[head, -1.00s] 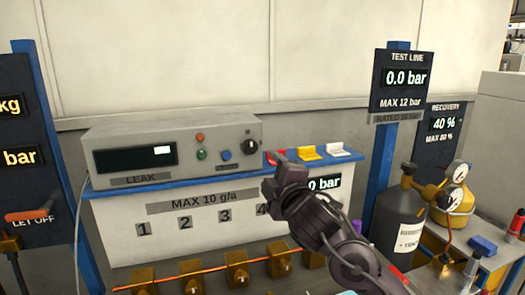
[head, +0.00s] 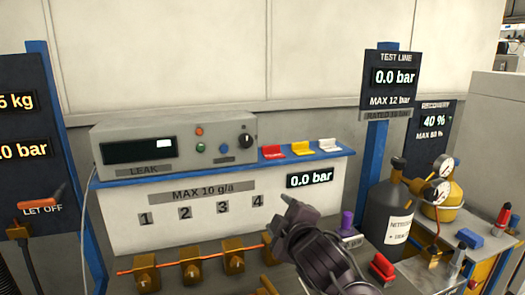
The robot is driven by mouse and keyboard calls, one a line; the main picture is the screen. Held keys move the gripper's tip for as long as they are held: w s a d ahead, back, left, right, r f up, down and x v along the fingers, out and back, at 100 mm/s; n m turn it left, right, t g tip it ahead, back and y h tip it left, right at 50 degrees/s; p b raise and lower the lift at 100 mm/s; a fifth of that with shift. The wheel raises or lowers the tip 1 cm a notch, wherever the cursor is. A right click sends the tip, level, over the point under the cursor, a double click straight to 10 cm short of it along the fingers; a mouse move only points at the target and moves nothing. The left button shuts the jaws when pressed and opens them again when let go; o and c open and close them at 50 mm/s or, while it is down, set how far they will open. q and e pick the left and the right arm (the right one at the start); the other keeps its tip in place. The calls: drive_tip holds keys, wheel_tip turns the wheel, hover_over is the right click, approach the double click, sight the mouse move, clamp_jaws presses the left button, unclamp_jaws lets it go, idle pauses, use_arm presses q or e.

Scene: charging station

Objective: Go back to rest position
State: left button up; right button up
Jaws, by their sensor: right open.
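My right gripper (head: 286,216) shows at the lower middle of the head view, its dark arm coming in from the bottom right. It is in front of the white test bench panel (head: 120,238), just below the number 4 label and the small 0.0 bar display (head: 310,178). It is open, and I see nothing held in it. The arm hides part of the row of brass valves (head: 192,272). My left gripper is not in view.
A grey leak tester (head: 185,148) and red, yellow and white clips (head: 301,149) stand on the blue shelf. At right are a dark nitrogen cylinder (head: 392,215), a yellow cylinder (head: 443,205) and a red block (head: 382,267). An orange-handled lever (head: 42,197) is at far left.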

drive_tip(key=s+d+f+m+g+h, duration=0.1)
drive_tip(key=s+d+f+m+g, duration=0.25)
drive_tip(key=s+f, duration=0.35)
drive_tip(key=s+d+f+m+g+h, duration=0.1)
drive_tip(key=s+d+f+m+g, duration=0.2)
drive_tip(key=f, duration=0.6)
drive_tip(key=s+d+f+m+g+h, duration=0.1)
drive_tip(key=s+d+f+m+g, duration=0.2)
drive_tip(key=s+d+f, duration=0.5)
drive_tip(key=s+d+f+m+g+h, duration=0.1)
drive_tip(key=s+f+m+g, duration=0.2)
drive_tip(key=s, duration=0.9)
wheel_tip(320, 180, down, 31)
drive_tip(key=s, duration=0.2)
drive_tip(key=s+d+f, duration=0.1)
drive_tip(key=s+f, duration=0.7)
drive_tip(key=s, duration=0.1)
drive_tip(key=s+d+f+g, duration=0.1)
drive_tip(key=s+d+f, duration=0.1)
drive_tip(key=s+f, duration=0.7)
drive_tip(key=shift+s+d, duration=0.25)
drive_tip(key=shift+s, duration=0.35)
drive_tip(key=shift+g, duration=0.25)
